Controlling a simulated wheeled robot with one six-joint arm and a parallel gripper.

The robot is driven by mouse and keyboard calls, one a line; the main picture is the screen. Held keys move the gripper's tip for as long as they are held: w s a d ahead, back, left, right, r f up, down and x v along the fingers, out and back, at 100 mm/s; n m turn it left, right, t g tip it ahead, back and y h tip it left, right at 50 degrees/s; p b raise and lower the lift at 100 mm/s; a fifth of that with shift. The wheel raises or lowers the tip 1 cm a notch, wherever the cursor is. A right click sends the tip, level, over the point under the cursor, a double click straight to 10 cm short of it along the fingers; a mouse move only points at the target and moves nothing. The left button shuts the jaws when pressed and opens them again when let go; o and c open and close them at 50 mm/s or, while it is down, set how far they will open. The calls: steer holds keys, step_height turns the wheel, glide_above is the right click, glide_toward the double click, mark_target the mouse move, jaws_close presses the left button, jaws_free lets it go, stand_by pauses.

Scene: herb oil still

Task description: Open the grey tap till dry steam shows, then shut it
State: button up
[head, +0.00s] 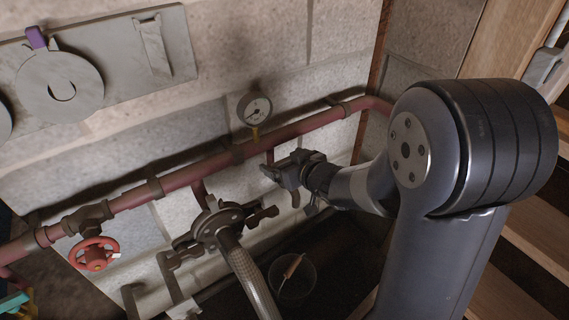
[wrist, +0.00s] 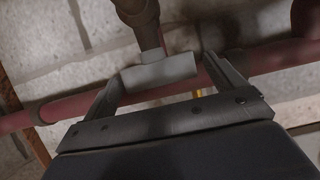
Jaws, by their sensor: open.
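The grey tap's handle (wrist: 160,72) is a short grey bar under a dark stem in the wrist view. My gripper (wrist: 162,70) is open, with one finger at each end of this bar. I cannot tell whether the fingers touch it. In the head view my gripper (head: 285,172) is just below the red pipe (head: 210,170), by a short drop pipe, and hides most of the tap. No steam shows.
A round gauge (head: 255,108) stands above the pipe. A red handwheel (head: 94,254) is at the left. A clamped fitting with a braided hose (head: 247,272) is left of my gripper. A bucket (head: 296,277) stands below. Wooden shelving (head: 520,225) is at the right.

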steer(key=shift+w+a+f, duration=0.1)
steer(key=shift+w+a, duration=0.05)
steer(key=shift+w, duration=0.05)
steer(key=c, duration=1)
steer(key=shift+o, duration=0.2)
